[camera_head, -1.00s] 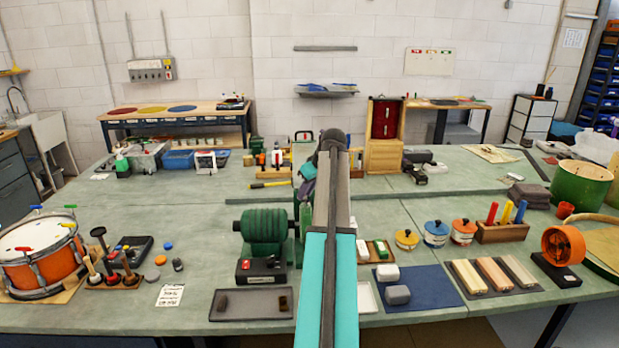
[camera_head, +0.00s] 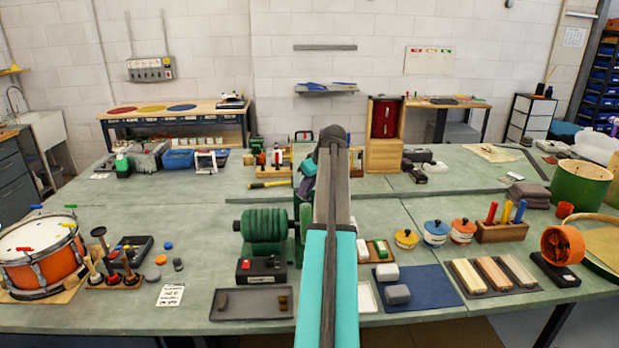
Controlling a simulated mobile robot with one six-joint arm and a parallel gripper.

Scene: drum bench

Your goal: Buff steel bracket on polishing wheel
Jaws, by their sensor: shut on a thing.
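The green ribbed motor of the bench polisher (camera_head: 263,226) stands left of my arm, above a dark control box (camera_head: 263,270) with red and pale buttons. Part of its green body and shaft end (camera_head: 306,217) shows at the arm's left edge. The polishing wheel is not clearly visible. My grey and teal arm reaches forward up the middle of the picture. A small purple and teal part of the wrist shows beside it. My gripper's fingers are hidden behind the arm. I cannot make out the steel bracket.
A dark shallow tray (camera_head: 251,316) lies in front of the polisher. An orange drum (camera_head: 38,262) stands far left. Right are a blue mat (camera_head: 436,281) with pale blocks, lidded pots (camera_head: 436,232), polishing bars (camera_head: 497,276) and an orange fan (camera_head: 562,244). Free bench lies front left.

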